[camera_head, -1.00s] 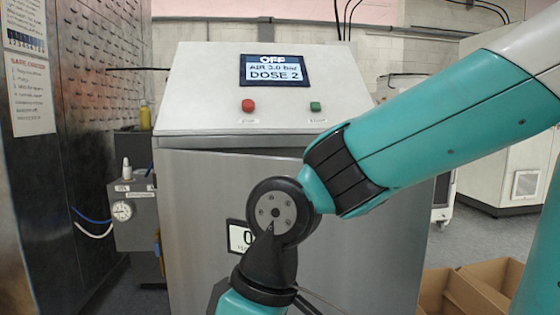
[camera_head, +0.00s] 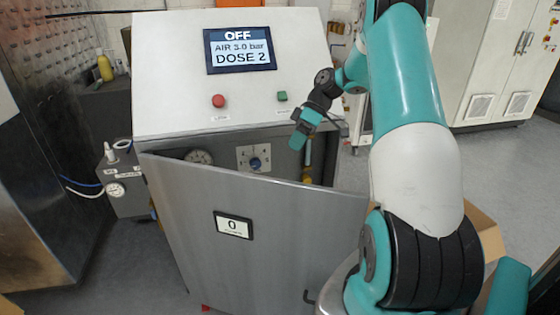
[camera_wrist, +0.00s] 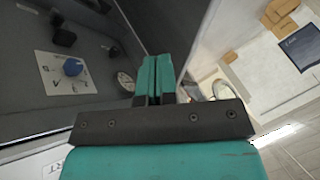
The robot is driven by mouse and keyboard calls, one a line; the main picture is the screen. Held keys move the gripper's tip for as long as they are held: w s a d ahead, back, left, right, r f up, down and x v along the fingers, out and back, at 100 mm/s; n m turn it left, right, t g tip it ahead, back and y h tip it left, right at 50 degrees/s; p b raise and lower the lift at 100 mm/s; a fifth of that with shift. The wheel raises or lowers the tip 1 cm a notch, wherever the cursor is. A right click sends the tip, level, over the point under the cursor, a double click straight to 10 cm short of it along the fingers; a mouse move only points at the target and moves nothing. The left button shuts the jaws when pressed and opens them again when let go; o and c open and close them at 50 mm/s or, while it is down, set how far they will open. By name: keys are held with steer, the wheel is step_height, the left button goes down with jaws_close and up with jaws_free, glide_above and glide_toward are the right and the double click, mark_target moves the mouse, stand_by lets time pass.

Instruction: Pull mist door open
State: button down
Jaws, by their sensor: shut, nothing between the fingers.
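The mist door (camera_head: 285,225) is the grey front panel of the washer, with a "0" display (camera_head: 233,225) on it. It stands part open, its top edge swung out from the cabinet, with the wider gap at the right. A bent dark handle (camera_head: 309,297) shows low on its right side. My gripper (camera_head: 294,140) is at the upper right of the opening, just below the console, and empty. In the wrist view my gripper (camera_wrist: 157,68) has its two teal fingers together, beside a grey panel edge; whether they touch it I cannot tell.
Inside the opening are a blue knob (camera_head: 256,163) and a round gauge (camera_head: 199,157). The console (camera_head: 165,80) with red (camera_head: 218,101) and green (camera_head: 282,96) buttons overhangs it. A cardboard box (camera_head: 484,232) stands at the right, behind my arm. Floor is clear at the far right.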

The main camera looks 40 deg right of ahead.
mark_target(280, 181)
steer(key=a+f+p, duration=0.1)
steer(key=a+f, duration=0.1)
steer(key=s+a+f+p, duration=0.1)
steer(key=a+f, duration=0.2)
steer(key=a+f+p, duration=0.1)
steer(key=a+f, duration=0.2)
steer(key=shift+s+p, duration=0.25)
steer(key=shift+p, duration=0.05)
steer(key=shift+f, duration=0.1)
